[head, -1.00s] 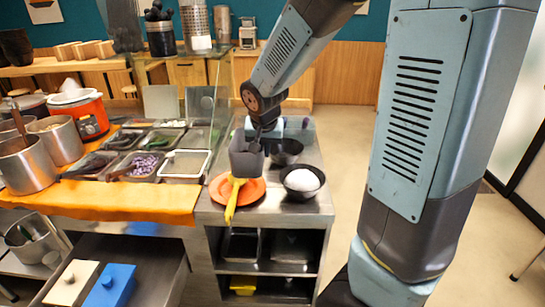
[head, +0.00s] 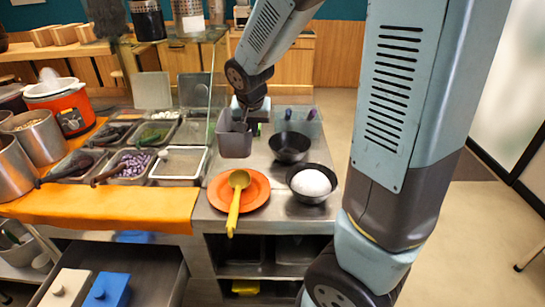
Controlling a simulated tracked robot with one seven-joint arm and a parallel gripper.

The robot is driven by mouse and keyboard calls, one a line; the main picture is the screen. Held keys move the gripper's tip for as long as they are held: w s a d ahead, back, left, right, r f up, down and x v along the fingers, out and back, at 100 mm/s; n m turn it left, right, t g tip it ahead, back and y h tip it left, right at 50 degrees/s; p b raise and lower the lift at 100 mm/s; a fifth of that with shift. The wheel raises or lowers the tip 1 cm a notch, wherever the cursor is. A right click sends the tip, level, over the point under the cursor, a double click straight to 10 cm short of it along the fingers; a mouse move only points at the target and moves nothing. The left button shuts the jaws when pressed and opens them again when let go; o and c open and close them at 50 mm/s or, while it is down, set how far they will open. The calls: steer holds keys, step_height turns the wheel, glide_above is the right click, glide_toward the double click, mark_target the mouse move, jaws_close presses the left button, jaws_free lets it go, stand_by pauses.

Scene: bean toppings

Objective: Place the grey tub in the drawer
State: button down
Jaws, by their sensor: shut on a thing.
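The grey tub (head: 235,143) hangs upright over the steel counter, above and behind the orange plate. My gripper (head: 243,118) is shut on the tub's upper rim, coming down from above; its fingertips are small and partly hidden by the tub. The open drawer (head: 152,262) is at the lower left, below the counter with the orange cloth. In it stand a white lidded box (head: 66,288) and a blue lidded box (head: 108,291). The drawer's right part looks bare.
An orange plate (head: 259,190) with a yellow ladle (head: 235,203) lies on the counter. Beside it are a bowl of white food (head: 311,183) and an empty black bowl (head: 290,146). Several topping trays, metal pots and an orange cooker (head: 69,106) stand to the left.

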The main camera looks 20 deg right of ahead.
steer(key=shift+d, duration=0.45)
steer(key=w+d+f, duration=0.1)
steer(key=w+f, duration=0.2)
steer(key=w, duration=0.1)
steer(key=w+d+f, duration=0.2)
steer(key=w+f, duration=0.1)
steer(key=w, duration=0.1)
steer(key=w+d+f, duration=0.2)
steer(key=w+f, duration=0.1)
steer(key=shift+w+d, duration=0.15)
steer(key=shift+w, duration=0.25)
steer(key=shift+w+d+f, duration=0.15)
steer(key=shift+w+f, duration=0.2)
steer(key=shift+f, duration=0.05)
step_height(320, 180, down, 3)
steer(key=shift+w+f, duration=0.1)
steer(key=shift+f, duration=0.05)
